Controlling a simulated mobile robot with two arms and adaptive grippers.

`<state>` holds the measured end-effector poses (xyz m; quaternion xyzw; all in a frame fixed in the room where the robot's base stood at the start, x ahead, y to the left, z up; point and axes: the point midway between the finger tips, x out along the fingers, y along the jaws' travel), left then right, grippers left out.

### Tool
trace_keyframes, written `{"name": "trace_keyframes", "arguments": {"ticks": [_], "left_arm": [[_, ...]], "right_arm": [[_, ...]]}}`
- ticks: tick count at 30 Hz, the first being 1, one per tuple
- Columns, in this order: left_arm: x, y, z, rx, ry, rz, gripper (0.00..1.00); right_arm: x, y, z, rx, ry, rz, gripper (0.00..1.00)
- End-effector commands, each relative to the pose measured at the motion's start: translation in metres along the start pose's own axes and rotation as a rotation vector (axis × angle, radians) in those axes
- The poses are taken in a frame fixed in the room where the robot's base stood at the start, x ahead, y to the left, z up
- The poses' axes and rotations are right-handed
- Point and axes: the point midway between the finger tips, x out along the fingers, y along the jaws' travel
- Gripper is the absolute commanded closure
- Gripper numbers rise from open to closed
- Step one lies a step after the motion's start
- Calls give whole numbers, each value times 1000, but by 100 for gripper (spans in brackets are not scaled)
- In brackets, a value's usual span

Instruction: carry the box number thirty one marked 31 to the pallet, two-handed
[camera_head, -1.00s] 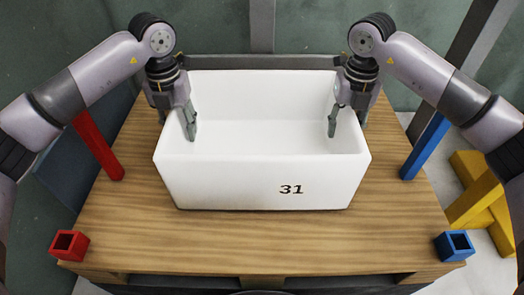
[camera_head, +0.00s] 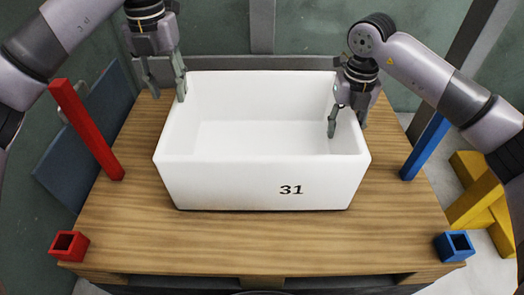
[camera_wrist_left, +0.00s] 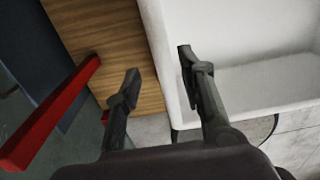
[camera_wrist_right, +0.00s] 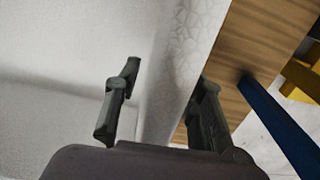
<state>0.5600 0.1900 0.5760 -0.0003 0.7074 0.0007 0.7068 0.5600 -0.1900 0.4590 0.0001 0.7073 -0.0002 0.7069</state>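The white box marked 31 (camera_head: 235,180) sits upright and level on the wooden pallet (camera_head: 240,245). Its top is open and its inside looks empty. My left gripper (camera_head: 167,91) is open and empty, raised at the box's left wall near the far left corner. In the left wrist view its fingers (camera_wrist_left: 158,75) are spread, with the box wall by the right finger. My right gripper (camera_head: 347,122) straddles the right wall, one finger inside and one outside. In the right wrist view its fingers (camera_wrist_right: 167,75) are apart, with a gap between the inner finger and the wall.
A red post (camera_head: 88,133) leans at the pallet's left and a blue post (camera_head: 427,147) at its right. A red socket (camera_head: 69,245) and a blue socket (camera_head: 454,246) mark the front corners. Yellow blocks (camera_head: 475,190) lie right of the pallet. Wood in front of the box is clear.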

Motion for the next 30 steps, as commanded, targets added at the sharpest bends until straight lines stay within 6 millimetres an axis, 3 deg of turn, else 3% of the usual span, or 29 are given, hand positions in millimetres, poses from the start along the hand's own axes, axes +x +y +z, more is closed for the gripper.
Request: {"name": "trace_keyframes", "arguments": {"ticks": [5,18,24,30], "left_arm": [[-4,0,0,0,0,0,64],[-3,0,0,0,0,0,64],[-3,0,0,0,0,0,64],[-3,0,0,0,0,0,64]], "right_arm": [[-17,0,1,1,-4,1,64],[-103,0,1,1,-3,0,64],[-119,0,0,0,-1,0,64],[-120,0,0,0,0,0,64]]}}
